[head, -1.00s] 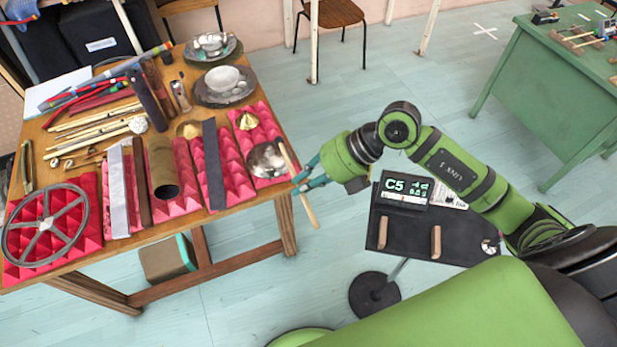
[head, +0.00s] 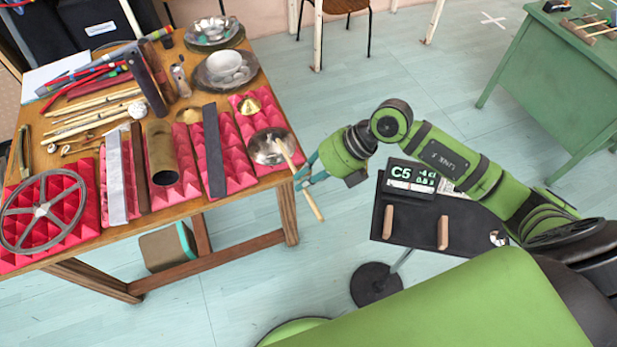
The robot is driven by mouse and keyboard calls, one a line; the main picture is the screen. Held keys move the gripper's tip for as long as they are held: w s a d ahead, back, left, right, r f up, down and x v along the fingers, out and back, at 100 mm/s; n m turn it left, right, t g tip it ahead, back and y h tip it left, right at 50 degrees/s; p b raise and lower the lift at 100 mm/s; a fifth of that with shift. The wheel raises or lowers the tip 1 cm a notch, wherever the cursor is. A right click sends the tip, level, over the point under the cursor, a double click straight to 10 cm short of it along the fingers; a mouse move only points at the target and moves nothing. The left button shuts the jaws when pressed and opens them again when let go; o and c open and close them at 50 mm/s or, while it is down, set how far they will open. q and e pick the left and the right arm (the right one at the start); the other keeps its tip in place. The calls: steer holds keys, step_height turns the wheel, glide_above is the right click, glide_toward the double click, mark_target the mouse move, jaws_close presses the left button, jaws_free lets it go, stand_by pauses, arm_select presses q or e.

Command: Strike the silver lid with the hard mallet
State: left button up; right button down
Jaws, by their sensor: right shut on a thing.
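The silver lid (head: 262,151) is a shiny round metal dish on the red foam at the table's right front corner. My right gripper (head: 303,176) is just off the table's right edge, shut on a pale wooden stick, the mallet (head: 312,201). The mallet slants, with its lower end hanging beyond the table and its upper end overlapping the lid's right side in the picture. I cannot tell whether it touches the lid. The fingers hide the middle of the stick. My left gripper is not in view.
The wooden table (head: 262,189) is crowded with sticks, tubes, metal bars, bowls and a spoked wheel (head: 43,213). A small brass cone (head: 249,105) lies behind the lid. A dark stand with a C5 display (head: 411,177) is below my right arm. A green table (head: 553,80) stands at right.

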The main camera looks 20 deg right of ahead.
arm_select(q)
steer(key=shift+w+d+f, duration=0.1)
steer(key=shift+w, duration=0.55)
arm_select(e)
steer(key=shift+w+f, duration=0.1)
steer(key=shift+f, duration=0.05)
arm_select(q)
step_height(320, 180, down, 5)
steer(key=b, duration=0.5)
arm_select(e)
steer(key=w+f+m+g, duration=0.1)
steer(key=w+f+g, duration=0.1)
steer(key=w+f, duration=0.35)
arm_select(q)
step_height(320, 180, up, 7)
steer(key=p, duration=0.7)
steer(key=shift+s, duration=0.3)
arm_select(e)
steer(key=s+r, duration=0.3)
steer(key=r, duration=0.3)
steer(key=shift+a, duration=0.15)
steer(key=shift+r, duration=0.1)
